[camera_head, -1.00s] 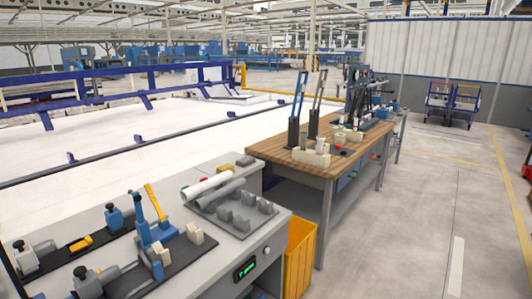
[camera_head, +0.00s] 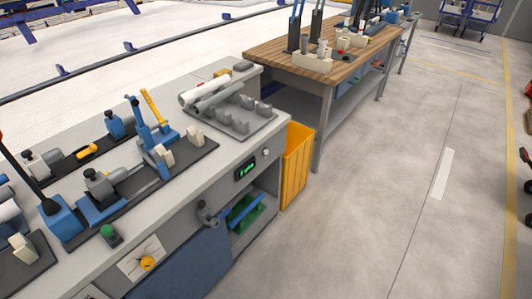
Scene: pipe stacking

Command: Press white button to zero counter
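The counter (camera_head: 245,169) is a small black display with green digits, set in the front face of the grey workbench. The digits are too small to read. The white button (camera_head: 266,152) is a small round knob on the same front face, just right of and slightly above the display. Nothing touches it or covers it. Neither of my grippers can be made out in the head view.
The grey workbench (camera_head: 225,146) holds clamping fixtures and grey pipes (camera_head: 205,92). A yellow bin (camera_head: 297,165) stands right of the button, beside a wood-topped table (camera_head: 285,50). A grey fitting (camera_head: 207,212) sticks out below the display.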

